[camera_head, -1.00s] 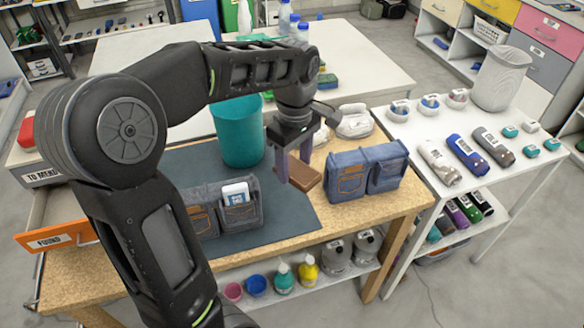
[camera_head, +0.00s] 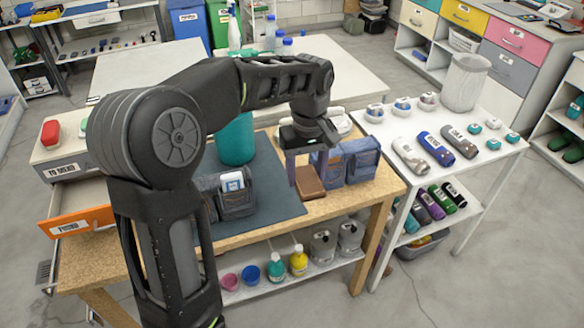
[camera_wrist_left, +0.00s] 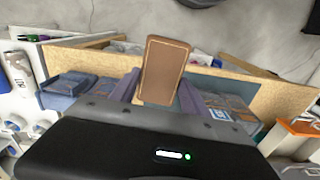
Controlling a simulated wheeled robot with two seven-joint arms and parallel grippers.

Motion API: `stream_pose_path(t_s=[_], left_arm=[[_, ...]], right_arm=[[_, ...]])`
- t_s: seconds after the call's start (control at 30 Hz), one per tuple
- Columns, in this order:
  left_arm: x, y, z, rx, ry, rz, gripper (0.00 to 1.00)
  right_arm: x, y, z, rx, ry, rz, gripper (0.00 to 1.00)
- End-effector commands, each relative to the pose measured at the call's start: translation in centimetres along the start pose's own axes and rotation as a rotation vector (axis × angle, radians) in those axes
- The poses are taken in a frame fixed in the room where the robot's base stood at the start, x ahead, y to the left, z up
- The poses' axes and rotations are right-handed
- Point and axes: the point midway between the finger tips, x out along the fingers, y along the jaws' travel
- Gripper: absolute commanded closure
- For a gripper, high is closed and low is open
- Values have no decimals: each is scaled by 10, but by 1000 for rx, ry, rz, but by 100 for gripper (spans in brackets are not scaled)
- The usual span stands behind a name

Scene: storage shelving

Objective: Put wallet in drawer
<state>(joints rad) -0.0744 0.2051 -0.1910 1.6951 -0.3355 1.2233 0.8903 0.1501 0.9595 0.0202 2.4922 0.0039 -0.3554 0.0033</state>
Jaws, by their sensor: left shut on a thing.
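The brown wallet (camera_head: 309,182) is held in my left gripper (camera_head: 306,165), whose purple fingers are shut on it. In the head view it overlaps the left side of a denim organizer; its height over the table is hard to tell. The wrist view shows the wallet (camera_wrist_left: 165,72) sticking out beyond the two fingers (camera_wrist_left: 160,92). The drawer with the orange front (camera_head: 76,222), labelled FOUND, stands pulled out at the table's left end. My right gripper is not in view.
A teal bin (camera_head: 236,142) stands on the dark mat (camera_head: 262,200). A grey organizer (camera_head: 237,204) with a white item sits on the mat, and a denim organizer (camera_head: 358,160) sits to the right.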

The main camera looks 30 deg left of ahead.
Motion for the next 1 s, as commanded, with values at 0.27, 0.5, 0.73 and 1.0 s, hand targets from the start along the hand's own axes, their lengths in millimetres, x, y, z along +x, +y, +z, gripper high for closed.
stream_pose_path(t_s=[0.27, 0.5, 0.73, 1.0], left_arm=[[89, 43, 8, 371, 0, -10, 87], [213, 74, 47, 732, -4, -9, 87], [282, 76, 82, 876, -2, 2, 87], [291, 76, 88, 893, -1, 7, 87]], right_arm=[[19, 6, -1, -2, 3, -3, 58], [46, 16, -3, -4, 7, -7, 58], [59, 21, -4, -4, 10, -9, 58], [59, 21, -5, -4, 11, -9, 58]])
